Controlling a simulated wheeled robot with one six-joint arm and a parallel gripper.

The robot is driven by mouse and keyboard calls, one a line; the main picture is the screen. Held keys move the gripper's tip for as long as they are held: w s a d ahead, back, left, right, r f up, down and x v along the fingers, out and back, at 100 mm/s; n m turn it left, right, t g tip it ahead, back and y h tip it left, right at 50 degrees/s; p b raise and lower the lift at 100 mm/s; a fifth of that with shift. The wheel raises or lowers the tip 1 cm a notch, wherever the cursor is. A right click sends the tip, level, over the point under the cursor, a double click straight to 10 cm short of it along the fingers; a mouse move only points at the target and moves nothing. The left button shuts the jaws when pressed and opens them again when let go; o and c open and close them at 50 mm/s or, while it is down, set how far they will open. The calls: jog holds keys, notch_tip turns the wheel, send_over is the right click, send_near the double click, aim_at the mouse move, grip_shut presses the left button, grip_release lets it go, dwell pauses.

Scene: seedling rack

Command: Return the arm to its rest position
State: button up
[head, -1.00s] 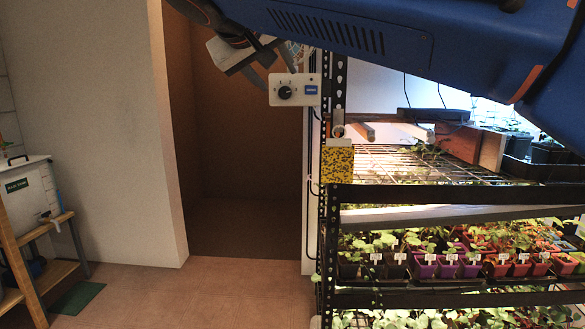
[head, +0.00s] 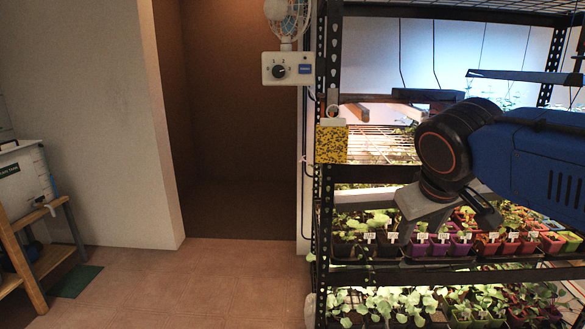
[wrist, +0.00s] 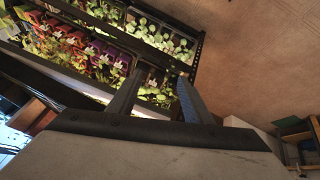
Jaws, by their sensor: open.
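My gripper (head: 408,232) hangs from my blue arm at the right of the head view, in front of the rack's planted shelf. Its two fingers point downward there. In the wrist view my gripper (wrist: 161,78) shows both fingers spread apart, with nothing held between them. Rack shelves with seedlings lie beyond the fingertips. From these views I cannot tell how far the fingers are from the pots.
The black rack (head: 325,190) fills the right side, with rows of potted seedlings (head: 440,243). A wooden stand (head: 30,255) is far left.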

jog(key=s+d+f+m+g+y, duration=0.1)
jog(key=s+d+f+m+y, duration=0.1)
jog(key=s+f, duration=1)
notch_tip(320, 180, down, 4)
jog(key=shift+s+d+f+m, duration=0.2)
jog(key=shift+d+f+m, duration=0.1)
jog(key=shift+d, duration=0.5)
